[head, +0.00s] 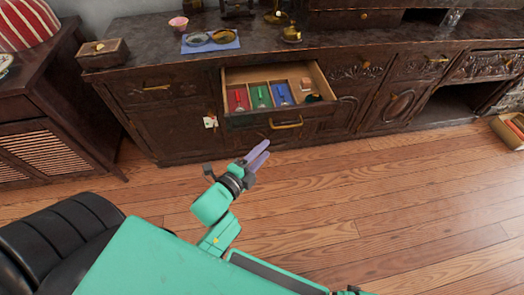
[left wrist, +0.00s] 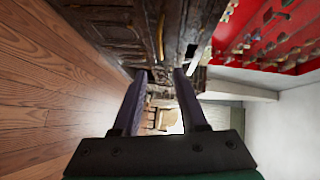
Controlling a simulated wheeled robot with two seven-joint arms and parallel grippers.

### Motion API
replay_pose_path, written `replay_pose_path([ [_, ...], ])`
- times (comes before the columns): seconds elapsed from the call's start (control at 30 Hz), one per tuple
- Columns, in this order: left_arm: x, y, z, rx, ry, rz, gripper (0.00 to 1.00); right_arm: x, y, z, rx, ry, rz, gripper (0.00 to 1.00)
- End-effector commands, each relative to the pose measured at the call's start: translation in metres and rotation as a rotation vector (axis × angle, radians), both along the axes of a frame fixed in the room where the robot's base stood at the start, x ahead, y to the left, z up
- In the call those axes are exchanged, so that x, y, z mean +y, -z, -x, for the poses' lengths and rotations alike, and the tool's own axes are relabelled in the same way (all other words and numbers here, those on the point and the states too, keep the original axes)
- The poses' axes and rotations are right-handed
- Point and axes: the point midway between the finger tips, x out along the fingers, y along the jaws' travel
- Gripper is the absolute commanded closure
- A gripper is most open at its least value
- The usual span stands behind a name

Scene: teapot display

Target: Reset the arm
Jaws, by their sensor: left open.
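My left arm (head: 212,205), green with dark joints, reaches forward in the middle of the head view. Its left gripper (head: 266,150) has two pale purple fingers. They are apart and nothing is between them. It is over the wooden floor, in front of the dark cabinet and short of the open drawer. In the left wrist view the gripper (left wrist: 160,75) also shows open and empty, with the cabinet beyond its fingers. My right gripper does not show.
The open drawer (head: 287,122) juts from the cabinet (head: 160,120) and holds red, green and blue items in compartments. A blue mat (head: 190,47) with dishes, a pink cup (head: 178,23) and a wooden box (head: 103,53) are on top of furniture.

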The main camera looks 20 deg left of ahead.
Motion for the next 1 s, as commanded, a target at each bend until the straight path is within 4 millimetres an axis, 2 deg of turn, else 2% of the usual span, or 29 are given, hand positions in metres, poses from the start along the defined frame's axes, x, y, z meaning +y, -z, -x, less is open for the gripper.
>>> replay_pose_path([
  [0.33, 0.000, 0.002, 0.000, 0.006, -0.002, 0.004, 0.58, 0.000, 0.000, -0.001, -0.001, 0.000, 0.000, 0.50],
  [0.37, 0.001, 0.006, 0.000, 0.019, -0.006, 0.013, 0.58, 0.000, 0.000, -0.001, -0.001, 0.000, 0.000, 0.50],
  [0.43, 0.005, 0.028, 0.000, 0.087, -0.031, 0.060, 0.58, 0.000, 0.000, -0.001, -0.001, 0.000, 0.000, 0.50],
  [0.47, 0.008, 0.044, 0.002, 0.136, -0.051, 0.093, 0.58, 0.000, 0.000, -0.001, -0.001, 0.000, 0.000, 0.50],
  [0.57, 0.023, 0.120, 0.016, 0.376, -0.170, 0.253, 0.58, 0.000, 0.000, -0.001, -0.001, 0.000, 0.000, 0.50],
  [0.6, 0.029, 0.154, 0.027, 0.486, -0.238, 0.327, 0.58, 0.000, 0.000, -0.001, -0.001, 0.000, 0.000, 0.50],
  [0.7, 0.045, 0.226, 0.063, 0.727, -0.423, 0.486, 0.58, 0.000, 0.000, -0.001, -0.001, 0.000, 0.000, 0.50],
  [0.8, 0.058, 0.279, 0.103, 0.913, -0.610, 0.603, 0.58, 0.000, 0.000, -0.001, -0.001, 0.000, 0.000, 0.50],
  [0.9, 0.068, 0.319, 0.144, 1.066, -0.799, 0.695, 0.58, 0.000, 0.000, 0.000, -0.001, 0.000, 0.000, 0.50],
  [1.0, 0.077, 0.349, 0.188, 1.192, -0.999, 0.768, 0.58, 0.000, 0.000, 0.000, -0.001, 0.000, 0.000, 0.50],
])
